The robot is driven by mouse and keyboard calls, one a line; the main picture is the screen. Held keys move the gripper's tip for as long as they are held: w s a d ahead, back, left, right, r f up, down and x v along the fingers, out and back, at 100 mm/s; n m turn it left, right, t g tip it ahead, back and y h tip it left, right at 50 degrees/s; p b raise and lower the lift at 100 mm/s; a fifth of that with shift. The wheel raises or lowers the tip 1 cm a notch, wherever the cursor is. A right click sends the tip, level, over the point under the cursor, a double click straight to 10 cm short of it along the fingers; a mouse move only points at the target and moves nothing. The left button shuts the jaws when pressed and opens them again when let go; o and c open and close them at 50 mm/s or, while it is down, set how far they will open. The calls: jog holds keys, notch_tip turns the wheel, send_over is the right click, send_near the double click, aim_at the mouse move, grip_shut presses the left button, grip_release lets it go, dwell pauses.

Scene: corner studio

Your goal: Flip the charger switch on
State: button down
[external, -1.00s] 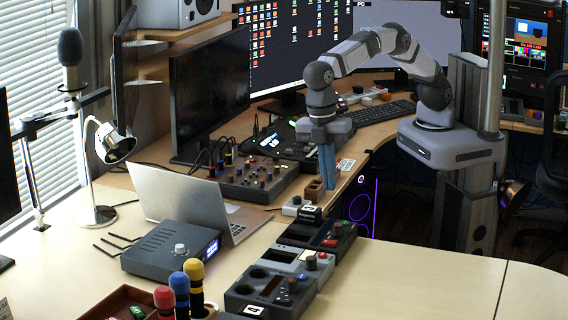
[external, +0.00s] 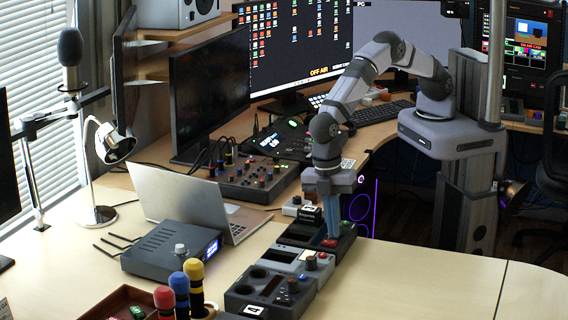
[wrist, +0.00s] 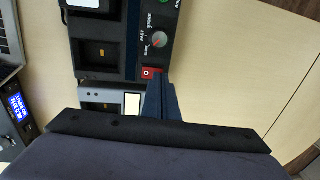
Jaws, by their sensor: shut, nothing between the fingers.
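The charger (external: 345,246) is a dark box on the near desk, with a small red switch (external: 329,243) on its top. In the wrist view the red switch (wrist: 149,72) carries a white mark and sits below a grey-and-red dial (wrist: 159,40) lettered for slow, fast and store. Beside the dial is a dark bay (wrist: 98,50). My gripper (external: 333,235) is shut and empty, its blue fingers pointing down at the switch. In the wrist view the fingertips (wrist: 158,80) are right beside the switch; I cannot tell if they touch it.
A black battery-like block (external: 310,216) stands behind. An open laptop (external: 185,200) is to the left. The desk to the right is clear.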

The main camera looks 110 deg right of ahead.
jog(key=shift+f, duration=0.6)
jog(key=shift+s+a+f, duration=0.1)
jog(key=shift+s+f, duration=0.1)
jog(key=shift+w+d, duration=0.2)
jog(key=shift+w+d, duration=0.45)
jog(key=shift+a+r, duration=0.1)
jog(key=shift+r, duration=0.05)
jog(key=shift+r, duration=0.15)
